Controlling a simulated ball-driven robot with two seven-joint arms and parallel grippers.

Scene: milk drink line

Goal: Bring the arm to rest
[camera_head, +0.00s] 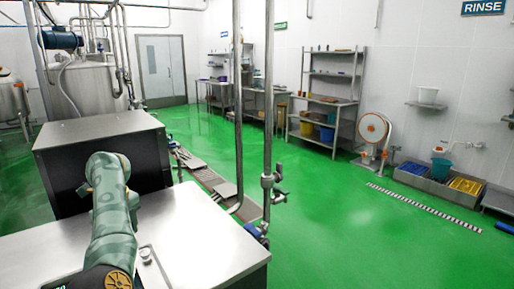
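One of my arms (113,225), patterned grey-green, comes in from the bottom left in the head view. It reaches up over a steel-topped cabinet (205,235), with a black joint bearing a yellow disc at the bottom edge. Its upper end is a rounded joint in front of a second dark cabinet with a steel top (95,130). No gripper fingers show on it, and whether the arm touches the cabinet cannot be told. My other arm and both grippers are out of view.
Vertical steel pipes with a valve (268,182) stand right of the cabinets. Beyond is open green floor (335,225). A shelf rack (333,95), a hose reel (374,130) and a low trough (440,182) line the right wall. A steel tank (88,88) stands back left.

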